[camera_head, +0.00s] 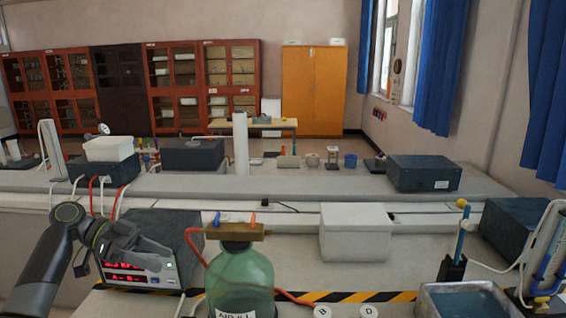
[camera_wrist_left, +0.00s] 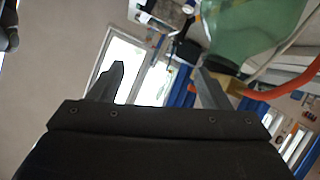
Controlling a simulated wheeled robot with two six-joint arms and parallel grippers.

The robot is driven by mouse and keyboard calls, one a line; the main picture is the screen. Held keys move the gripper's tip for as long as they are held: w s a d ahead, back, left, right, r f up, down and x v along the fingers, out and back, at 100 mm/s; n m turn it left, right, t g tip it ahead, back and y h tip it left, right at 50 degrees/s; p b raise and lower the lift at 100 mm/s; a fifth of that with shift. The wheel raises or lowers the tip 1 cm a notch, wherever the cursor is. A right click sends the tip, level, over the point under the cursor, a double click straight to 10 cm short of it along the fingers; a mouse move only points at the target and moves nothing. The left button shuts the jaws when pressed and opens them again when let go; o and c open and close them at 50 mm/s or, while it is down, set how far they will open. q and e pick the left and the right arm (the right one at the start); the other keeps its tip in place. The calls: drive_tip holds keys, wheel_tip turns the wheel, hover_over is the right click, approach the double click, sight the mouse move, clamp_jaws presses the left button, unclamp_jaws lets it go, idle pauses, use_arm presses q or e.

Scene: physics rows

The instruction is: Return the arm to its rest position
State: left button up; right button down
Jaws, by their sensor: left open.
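My left gripper (camera_head: 155,254) comes in from the left in the head view, raised in front of a dark box with a red digital display (camera_head: 128,278). In the left wrist view its two fingers (camera_wrist_left: 160,85) stand well apart with nothing between them. A green glass bottle (camera_head: 240,280) with a brown stopper block stands to the right of the gripper, apart from it in the head view. The bottle also shows at the upper right of the left wrist view (camera_wrist_left: 248,28).
A red hose (camera_head: 292,297) runs from the bottle. A white box (camera_head: 355,232) stands behind it on the bench. At the right are a metal tray of liquid (camera_head: 466,290) and a blue stand (camera_head: 459,240). Yellow-black tape (camera_head: 390,296) crosses the near bench.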

use_arm(q)
drive_tip(key=s+d+f+n+y, duration=0.1)
drive_tip(key=s+f+n+y, duration=0.1)
drive_tip(key=s+f, duration=0.5)
drive_tip(key=s+d+f+n+t+y, duration=0.1)
drive_tip(key=s+f+n+y, duration=0.15)
drive_tip(key=f, duration=0.85)
drive_tip(key=s+d+f+n+y, duration=0.1)
drive_tip(key=s+f+y, duration=0.1)
drive_tip(key=s+f, duration=0.55)
drive_tip(key=s+a+f+n+t+y, duration=0.1)
drive_tip(key=s+a+n+y, duration=0.25)
drive_tip(key=s, duration=0.65)
drive_tip(key=s+a+f+n+t+y, duration=0.1)
drive_tip(key=s+a+n+t+y, duration=0.1)
drive_tip(key=s+n+y, duration=0.5)
wheel_tip(320, 180, down, 31)
drive_tip(key=s+a+m+g+h+b, duration=0.2)
drive_tip(key=s+h+b, duration=0.1)
drive_tip(key=b, duration=0.4)
drive_tip(key=s+f+b, duration=0.3)
drive_tip(key=s+f, duration=0.4)
drive_tip(key=f, duration=0.4)
drive_tip(key=s+d+f+b, duration=0.1)
drive_tip(key=s+f+b, duration=0.2)
drive_tip(key=s+f, duration=0.4)
wheel_tip(320, 180, down, 4)
drive_tip(key=shift+s+d+r+g, duration=0.1)
drive_tip(key=shift+s+d+g, duration=0.05)
drive_tip(key=shift+s+g, duration=0.25)
